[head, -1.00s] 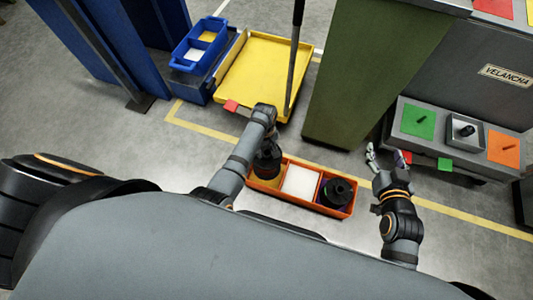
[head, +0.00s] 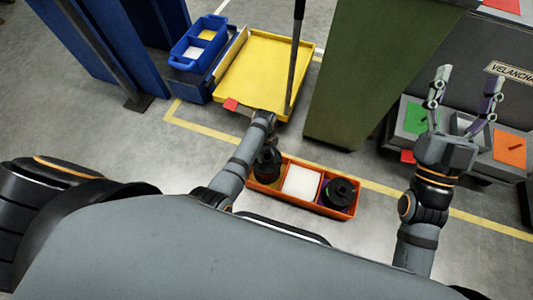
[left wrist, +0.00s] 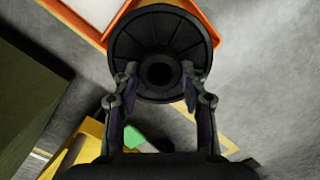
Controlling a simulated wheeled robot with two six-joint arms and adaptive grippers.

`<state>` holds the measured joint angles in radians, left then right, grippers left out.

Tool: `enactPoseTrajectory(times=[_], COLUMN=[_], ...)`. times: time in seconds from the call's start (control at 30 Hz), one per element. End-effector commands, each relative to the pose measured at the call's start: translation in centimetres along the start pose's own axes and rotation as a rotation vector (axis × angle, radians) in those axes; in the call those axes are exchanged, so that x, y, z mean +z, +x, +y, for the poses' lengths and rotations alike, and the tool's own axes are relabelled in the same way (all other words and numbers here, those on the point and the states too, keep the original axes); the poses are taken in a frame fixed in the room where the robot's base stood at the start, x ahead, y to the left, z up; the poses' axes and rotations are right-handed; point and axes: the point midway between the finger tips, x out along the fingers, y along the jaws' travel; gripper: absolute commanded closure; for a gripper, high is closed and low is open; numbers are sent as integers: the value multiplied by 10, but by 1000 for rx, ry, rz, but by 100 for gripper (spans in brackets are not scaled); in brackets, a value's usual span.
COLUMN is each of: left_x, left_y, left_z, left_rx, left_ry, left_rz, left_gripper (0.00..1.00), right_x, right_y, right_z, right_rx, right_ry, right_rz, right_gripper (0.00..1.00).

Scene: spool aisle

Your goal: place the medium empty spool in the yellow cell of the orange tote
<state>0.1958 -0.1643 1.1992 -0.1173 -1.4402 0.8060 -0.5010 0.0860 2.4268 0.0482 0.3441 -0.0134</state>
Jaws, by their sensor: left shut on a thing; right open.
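The orange tote (head: 300,205) stands on the floor in the head view, with a yellow cell at left, a white cell in the middle and a purple cell at right. My left gripper (left wrist: 158,85) is shut on a black spool (left wrist: 160,28) with a bare round hub. The head view shows this spool (head: 266,172) at the yellow cell; the arm partly hides it, and I cannot tell whether it touches the cell floor. Another black spool (head: 338,193) sits in the purple cell. My right gripper (head: 468,82) is open and empty, raised at the right.
A yellow tray (head: 262,72) with a dark upright pole lies behind the tote. A blue bin (head: 198,45) with yellow and white cells is at the back left. A green column (head: 375,75) stands behind the tote. A grey ledge with green and orange squares (head: 510,146) is at right.

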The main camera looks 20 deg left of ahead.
Motion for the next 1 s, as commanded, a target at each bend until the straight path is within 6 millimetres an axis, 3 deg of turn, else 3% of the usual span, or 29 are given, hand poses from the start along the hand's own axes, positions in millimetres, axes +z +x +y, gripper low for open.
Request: enactPoseTrajectory(times=[0.17,0.47,0.67,1.0], left_x=[-2,-2,-2,-3], left_y=[3,6,16,38], left_z=[2,1,1,1], left_rx=[4,4,3,3], left_ry=[0,0,0,-1], left_rz=[3,3,2,2], left_gripper=[100,100,100,100], right_x=[-26,-39,-84,-154], right_y=[3,4,-1,-34], right_z=[-1,-2,-4,-11], right_rx=[-5,-7,-17,-41], right_ry=[-8,-11,-23,-45], right_rz=[113,169,370,733], right_gripper=[35,35,35,35])
